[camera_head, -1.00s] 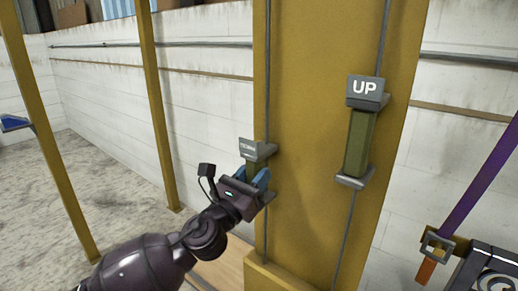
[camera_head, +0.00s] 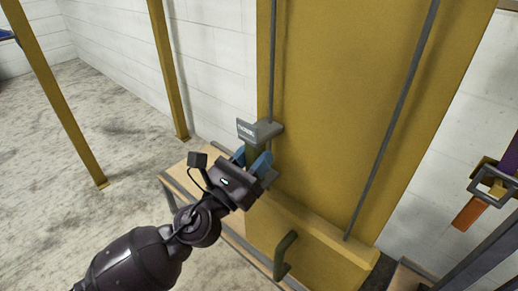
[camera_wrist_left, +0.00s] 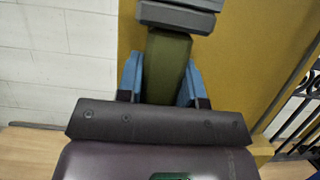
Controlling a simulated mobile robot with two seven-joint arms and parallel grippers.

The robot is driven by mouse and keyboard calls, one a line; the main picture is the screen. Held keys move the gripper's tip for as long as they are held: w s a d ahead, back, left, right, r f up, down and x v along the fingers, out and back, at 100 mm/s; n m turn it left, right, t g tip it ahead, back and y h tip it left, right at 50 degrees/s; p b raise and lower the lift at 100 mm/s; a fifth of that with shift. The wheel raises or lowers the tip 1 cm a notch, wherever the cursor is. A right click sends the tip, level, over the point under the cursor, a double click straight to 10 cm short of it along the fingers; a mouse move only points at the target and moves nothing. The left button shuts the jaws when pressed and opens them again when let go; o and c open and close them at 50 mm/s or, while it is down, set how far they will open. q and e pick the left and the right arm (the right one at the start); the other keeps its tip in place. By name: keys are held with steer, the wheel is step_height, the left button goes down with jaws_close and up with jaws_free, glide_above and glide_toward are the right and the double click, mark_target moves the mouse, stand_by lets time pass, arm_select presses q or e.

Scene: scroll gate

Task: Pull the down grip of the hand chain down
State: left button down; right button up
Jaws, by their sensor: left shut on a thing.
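The down grip (camera_head: 252,152) is an olive-green block below a grey labelled plate (camera_head: 257,130), hanging on a thin grey chain line in front of the yellow column. My left gripper (camera_head: 256,165) is shut on it, with blue fingers on both sides. In the left wrist view the green grip (camera_wrist_left: 166,68) stands between the blue fingers (camera_wrist_left: 160,80), under the grey plate (camera_wrist_left: 177,16). Its lower part is hidden by my gripper. The right gripper is not in view.
The yellow column (camera_head: 330,130) stands behind the grip, with a second chain line (camera_head: 398,115) on its right. A wooden bench top (camera_head: 182,180) lies left of the column. A buckle with a purple strap (camera_head: 492,183) hangs at right.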

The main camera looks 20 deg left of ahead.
arm_select(q)
steer(key=shift+f, duration=0.4)
steer(key=c, duration=1)
jaws_free()
steer(key=shift+c, duration=0.2)
steer(key=shift+o, duration=1.4)
steer(key=shift+r, duration=0.15)
